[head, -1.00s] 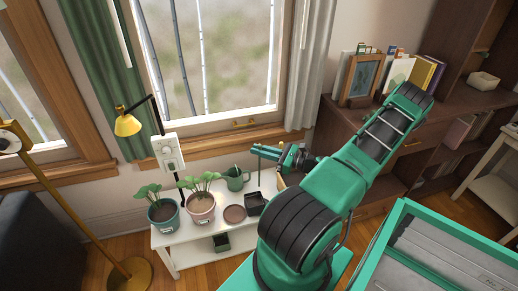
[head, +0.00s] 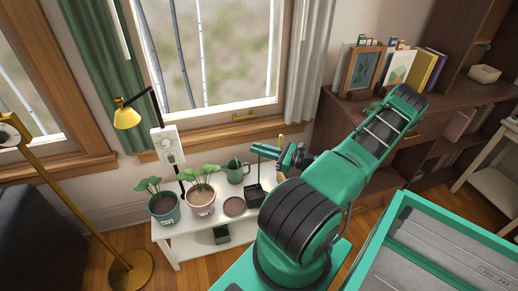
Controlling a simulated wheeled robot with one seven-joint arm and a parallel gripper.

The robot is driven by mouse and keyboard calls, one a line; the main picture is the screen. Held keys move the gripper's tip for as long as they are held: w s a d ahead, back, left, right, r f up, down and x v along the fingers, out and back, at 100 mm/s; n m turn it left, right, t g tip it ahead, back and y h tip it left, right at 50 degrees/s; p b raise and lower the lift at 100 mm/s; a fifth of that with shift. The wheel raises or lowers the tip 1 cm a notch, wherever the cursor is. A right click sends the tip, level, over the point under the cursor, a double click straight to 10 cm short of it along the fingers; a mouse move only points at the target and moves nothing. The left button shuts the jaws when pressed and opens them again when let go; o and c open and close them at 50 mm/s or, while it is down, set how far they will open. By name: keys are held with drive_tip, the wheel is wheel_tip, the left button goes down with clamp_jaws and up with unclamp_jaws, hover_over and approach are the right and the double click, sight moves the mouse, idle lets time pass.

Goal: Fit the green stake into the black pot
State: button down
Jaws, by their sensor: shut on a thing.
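The black pot (head: 254,198) is square and stands at the right end of the white plant table, just below my gripper. My gripper (head: 272,153) reaches in from the right over that end of the table. It is shut on the green stake (head: 259,168), which shows as a thin dark upright line above the pot. The stake's lower end is near the pot's back side. I cannot tell whether it is inside the pot or behind its rim. The stake's green colour is hard to make out at this size.
A dark container (head: 221,235) sits on the lower shelf.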

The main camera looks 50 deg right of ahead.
wheel_tip(320, 180, down, 7)
idle(4.3)
drive_tip(key=c, duration=1.7)
unclamp_jaws()
drive_tip(key=shift+f, duration=0.15)
drive_tip(key=shift+v, duration=2.9)
